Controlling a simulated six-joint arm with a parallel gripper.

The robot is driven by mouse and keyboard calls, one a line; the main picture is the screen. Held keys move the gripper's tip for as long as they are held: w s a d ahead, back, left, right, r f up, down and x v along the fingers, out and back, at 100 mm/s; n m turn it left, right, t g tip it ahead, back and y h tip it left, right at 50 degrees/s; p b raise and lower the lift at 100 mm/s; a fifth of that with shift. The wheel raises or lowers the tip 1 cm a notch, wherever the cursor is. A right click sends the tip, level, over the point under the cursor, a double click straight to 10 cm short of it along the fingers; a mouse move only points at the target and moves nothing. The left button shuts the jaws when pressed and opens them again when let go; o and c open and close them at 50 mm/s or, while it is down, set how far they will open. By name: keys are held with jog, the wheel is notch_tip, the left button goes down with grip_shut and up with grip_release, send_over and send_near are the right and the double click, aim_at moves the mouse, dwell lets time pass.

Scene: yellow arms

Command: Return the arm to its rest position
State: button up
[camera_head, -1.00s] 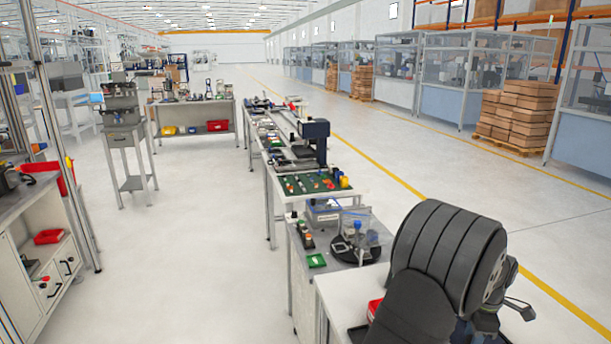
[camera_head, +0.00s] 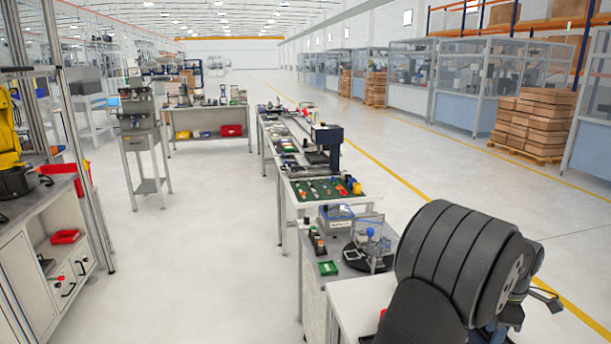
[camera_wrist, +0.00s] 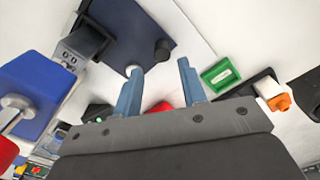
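In the wrist view my gripper (camera_wrist: 159,68) has its two blue-grey fingers spread apart, with nothing between their tips. A dark blue plate (camera_wrist: 128,35) with a black knob lies beyond the left fingertip. A green tray (camera_wrist: 220,73) with a white label lies just right of the right finger. In the head view the dark ribbed part of my arm fills the lower right, over the near bench end. My fingertips cannot be made out clearly there.
A row of benches (camera_head: 345,243) with parts, a green board (camera_head: 318,189) and a black-and-blue device (camera_head: 327,143) runs away ahead. A yellow arm (camera_head: 10,135) stands on the left workbench (camera_head: 40,195). Stacked cartons (camera_head: 533,120) stand right. The floor between benches is clear.

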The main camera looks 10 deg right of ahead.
jog(key=f, duration=0.7)
jog(key=shift+a+f, duration=0.1)
jog(key=shift+a, duration=0.15)
jog(key=w+a, duration=0.1)
jog(key=a, duration=0.1)
jog(key=w+a, duration=0.1)
jog(key=a, duration=0.1)
jog(key=w+a, duration=0.1)
jog(key=a, duration=0.1)
jog(key=shift+w+a, duration=0.15)
jog(key=shift+w, duration=0.05)
jog(key=shift+w+a, duration=0.3)
jog(key=shift+w, duration=0.35)
jog(key=shift+c, duration=0.2)
